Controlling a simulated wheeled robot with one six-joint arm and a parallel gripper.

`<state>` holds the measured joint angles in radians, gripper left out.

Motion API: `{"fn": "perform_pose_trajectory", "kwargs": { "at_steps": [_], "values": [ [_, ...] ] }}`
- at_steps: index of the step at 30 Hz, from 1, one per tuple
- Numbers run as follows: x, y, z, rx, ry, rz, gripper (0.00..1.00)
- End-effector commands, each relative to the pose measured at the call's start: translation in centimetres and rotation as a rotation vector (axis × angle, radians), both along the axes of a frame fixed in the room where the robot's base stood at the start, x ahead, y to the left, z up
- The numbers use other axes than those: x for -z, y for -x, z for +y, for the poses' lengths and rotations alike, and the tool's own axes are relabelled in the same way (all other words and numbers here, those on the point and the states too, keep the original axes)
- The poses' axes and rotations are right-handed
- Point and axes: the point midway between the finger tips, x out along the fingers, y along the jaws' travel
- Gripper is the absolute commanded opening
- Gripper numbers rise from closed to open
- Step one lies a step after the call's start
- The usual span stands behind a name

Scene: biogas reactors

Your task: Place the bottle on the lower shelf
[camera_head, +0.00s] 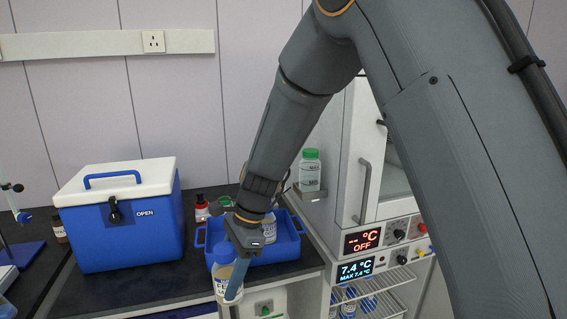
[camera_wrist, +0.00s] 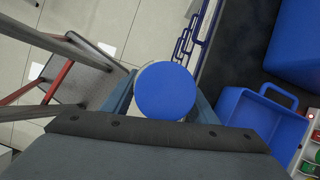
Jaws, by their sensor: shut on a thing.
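My gripper (camera_head: 234,282) is shut on a bottle (camera_head: 221,274) with a blue cap and a white label. It holds the bottle roughly upright, in front of the black counter's front edge. In the wrist view the blue cap (camera_wrist: 165,91) sits between the two fingers and hides the bottle body below it. A wire shelf (camera_head: 385,304) shows at the lower right under the temperature displays, with several blue-capped bottles (camera_head: 349,302) at its left. The frame's bottom edge cuts off this area, and my arm covers part of the right side.
A blue tray (camera_head: 283,249) on the counter holds a bottle, partly hidden by my arm. A blue cooler box (camera_head: 121,226) with a white lid stands to its left. A cabinet (camera_head: 357,190) with a handle stands at right. A stepladder (camera_wrist: 75,75) stands on the floor.

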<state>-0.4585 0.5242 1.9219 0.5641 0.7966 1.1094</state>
Motion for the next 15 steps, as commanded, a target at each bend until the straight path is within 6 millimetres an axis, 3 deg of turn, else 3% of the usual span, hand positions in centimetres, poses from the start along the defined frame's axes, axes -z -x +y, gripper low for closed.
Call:
{"fn": "perform_pose_trajectory", "kwargs": {
  "at_steps": [5,8,15],
  "values": [
    [2.6,-1.9,-4.0,-0.124,0.0,0.003,0.18],
    [4.8,-3.0,-7.5,-0.234,0.0,0.005,0.18],
    [10.9,-5.0,-18.3,-0.589,0.0,0.007,0.18]
  ]
}}
